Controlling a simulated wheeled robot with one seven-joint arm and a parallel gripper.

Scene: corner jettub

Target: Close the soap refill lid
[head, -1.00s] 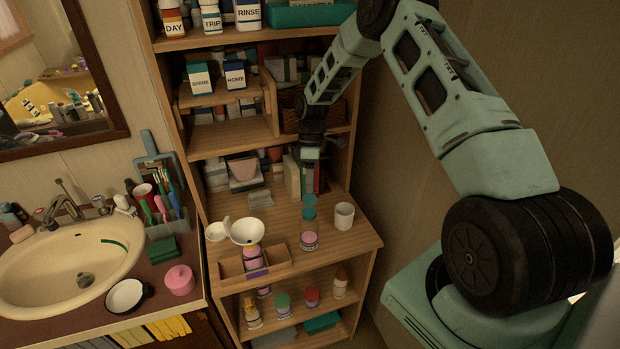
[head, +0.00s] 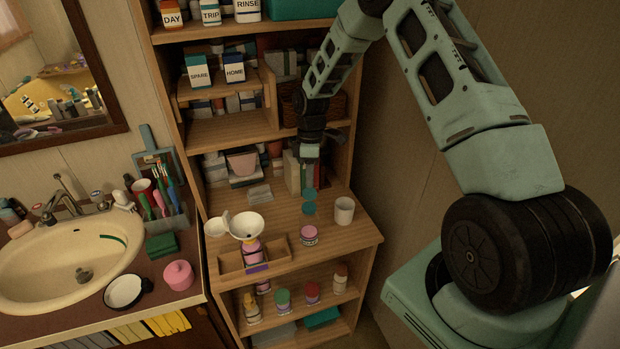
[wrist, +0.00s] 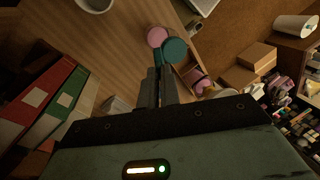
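A small pink jar with a dark label (head: 309,236) stands on the wooden shelf top. A teal round lid-like piece (head: 309,195) shows just behind it, with a second teal part (head: 308,209) below it. I cannot tell exactly how these join the jar. In the wrist view the teal disc (wrist: 174,50) sits beside the pink round top (wrist: 157,37), beyond my fingertips. My gripper (wrist: 159,72) points at them, its dark fingers close together with nothing visible between them. In the head view, my gripper (head: 309,160) is above and behind the teal parts.
A white cup (head: 344,211) stands to the right of the jar. Upright green and red books (wrist: 58,103) are close to my gripper. Upper shelves hold boxes and bottles.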

